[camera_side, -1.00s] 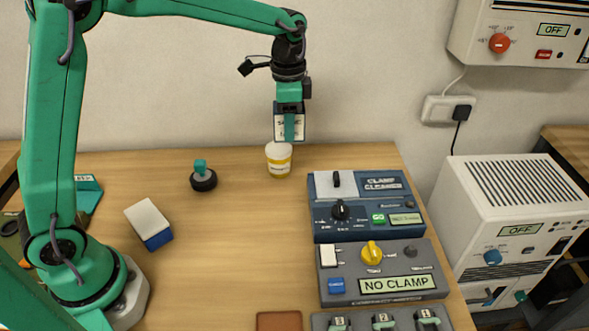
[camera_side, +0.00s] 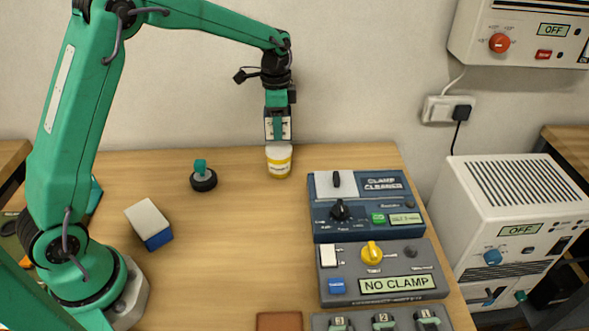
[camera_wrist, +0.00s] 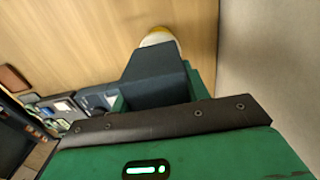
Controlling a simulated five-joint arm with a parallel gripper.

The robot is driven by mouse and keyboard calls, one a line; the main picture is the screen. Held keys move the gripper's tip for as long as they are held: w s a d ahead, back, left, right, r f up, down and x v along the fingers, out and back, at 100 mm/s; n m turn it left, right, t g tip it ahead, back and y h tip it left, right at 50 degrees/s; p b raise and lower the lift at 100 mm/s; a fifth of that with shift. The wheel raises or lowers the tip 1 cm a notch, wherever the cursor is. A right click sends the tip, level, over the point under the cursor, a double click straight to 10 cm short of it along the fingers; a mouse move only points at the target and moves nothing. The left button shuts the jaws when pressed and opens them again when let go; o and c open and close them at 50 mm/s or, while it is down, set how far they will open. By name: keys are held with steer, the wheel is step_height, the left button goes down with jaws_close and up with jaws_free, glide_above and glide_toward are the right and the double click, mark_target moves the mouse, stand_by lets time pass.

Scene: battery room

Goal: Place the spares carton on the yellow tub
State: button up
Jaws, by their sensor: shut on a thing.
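The spares carton (camera_side: 287,127), dark with a white label, is held in my gripper (camera_side: 277,124), whose jaws are shut on it. It hangs upright just above the yellow tub (camera_side: 279,163), which is yellow with a white top and stands near the back edge of the bench. The carton's lower edge is close to the tub's top; I cannot tell whether they touch. In the wrist view the carton's dark side (camera_wrist: 155,70) covers most of the tub, and only part of the tub's rim (camera_wrist: 160,35) shows beyond it.
A black round object with a teal handle (camera_side: 203,179) stands left of the tub. A blue and white box (camera_side: 149,224) lies nearer my base. Control units, a blue one (camera_side: 365,206) and a grey one (camera_side: 383,272), occupy the right. The bench middle is clear.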

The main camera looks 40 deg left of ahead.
steer(key=shift+f, duration=1.7)
steer(key=shift+f, duration=0.1)
steer(key=o, duration=1.1)
step_height(320, 180, up, 12)
